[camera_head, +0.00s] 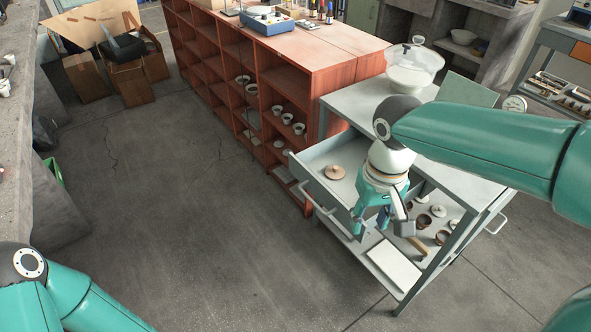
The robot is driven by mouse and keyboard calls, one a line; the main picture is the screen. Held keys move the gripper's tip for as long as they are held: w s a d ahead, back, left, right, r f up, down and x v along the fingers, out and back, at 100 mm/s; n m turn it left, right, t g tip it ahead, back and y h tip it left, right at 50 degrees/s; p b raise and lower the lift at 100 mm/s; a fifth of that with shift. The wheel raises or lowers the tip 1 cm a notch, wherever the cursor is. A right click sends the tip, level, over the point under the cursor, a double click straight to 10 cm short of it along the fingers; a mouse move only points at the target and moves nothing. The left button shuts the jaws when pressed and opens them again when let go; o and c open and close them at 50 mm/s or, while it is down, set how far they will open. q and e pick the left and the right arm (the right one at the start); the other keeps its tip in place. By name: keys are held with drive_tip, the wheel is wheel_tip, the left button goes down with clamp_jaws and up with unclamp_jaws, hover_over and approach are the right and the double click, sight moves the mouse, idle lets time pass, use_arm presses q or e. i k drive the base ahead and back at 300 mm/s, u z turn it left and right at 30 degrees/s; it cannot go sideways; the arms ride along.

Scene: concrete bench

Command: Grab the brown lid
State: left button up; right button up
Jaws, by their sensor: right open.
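A round brown lid (335,172) with a small knob lies in the open drawer (313,158) of the grey cart, near its back left part. My right gripper (382,226) points down over the drawer's front right part, to the right of the lid and nearer to me. Its fingers are apart, with nothing between them, and the gripper does not touch the lid. The gripper and wrist hide part of the drawer. My left arm shows at the bottom left, but its gripper is out of view.
The grey cart (350,100) carries a glass bowl (414,65) on top. Its lower shelf holds several small pots and lids and a white board (393,266). A red-brown shelf unit (285,80) stands left of the cart.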

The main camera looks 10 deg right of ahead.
sight(334, 172)
drive_tip(key=u, duration=0.4)
drive_tip(key=i, duration=1.45)
drive_tip(key=z, duration=1.05)
